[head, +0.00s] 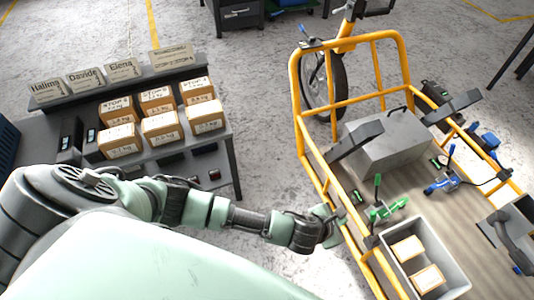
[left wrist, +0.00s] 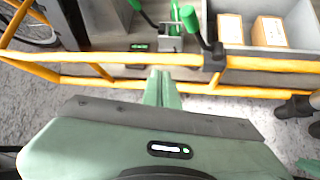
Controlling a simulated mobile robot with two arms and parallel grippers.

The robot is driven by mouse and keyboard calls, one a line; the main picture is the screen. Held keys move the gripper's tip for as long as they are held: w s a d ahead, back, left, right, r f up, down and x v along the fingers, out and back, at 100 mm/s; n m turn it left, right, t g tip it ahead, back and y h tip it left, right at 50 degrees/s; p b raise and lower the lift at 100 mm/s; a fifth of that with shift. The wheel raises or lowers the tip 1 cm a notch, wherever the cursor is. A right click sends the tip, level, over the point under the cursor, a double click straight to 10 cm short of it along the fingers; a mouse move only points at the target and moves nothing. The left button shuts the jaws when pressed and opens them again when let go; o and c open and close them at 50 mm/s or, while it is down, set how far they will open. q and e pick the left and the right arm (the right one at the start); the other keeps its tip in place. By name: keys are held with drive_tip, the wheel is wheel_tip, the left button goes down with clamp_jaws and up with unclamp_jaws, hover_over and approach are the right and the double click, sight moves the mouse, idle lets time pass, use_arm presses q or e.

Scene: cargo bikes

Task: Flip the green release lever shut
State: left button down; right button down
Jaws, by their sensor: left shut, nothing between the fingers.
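The green release lever (head: 377,187) belongs to a green clamp on the cargo bike's bed, beside the yellow side rail. In the head view its handle stands upright, away from the bed. In the left wrist view a green handle (left wrist: 190,19) rises at the top, beyond the rail. My left gripper (head: 335,222) is just outside the yellow rail (head: 322,180), left of the lever and apart from it. In the left wrist view its fingers (left wrist: 163,80) are closed together and empty, close to the rail.
A grey bin (head: 461,284) with two cartons stands close to the clamp. A grey metal box (head: 388,145) sits farther up the bed. A blue lever clamp (head: 443,183) is to the right. A bench (head: 220,170) with several cartons stands left.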

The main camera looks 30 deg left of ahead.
use_arm(q)
drive_tip(key=s+a+f+n+g+y+p, duration=0.1)
drive_tip(key=s+a+f+n+p, duration=0.4)
drive_tip(key=n, duration=0.9)
drive_tip(key=s+a+f+n+g+y+p, duration=0.2)
drive_tip(key=s+a+f+n+p, duration=0.4)
drive_tip(key=a+n, duration=0.5)
drive_tip(key=shift+s+a+f+n+g, duration=0.2)
drive_tip(key=shift+s+f+n+g, duration=0.65)
drive_tip(key=shift+s+n, duration=0.9)
drive_tip(key=shift+f, duration=0.1)
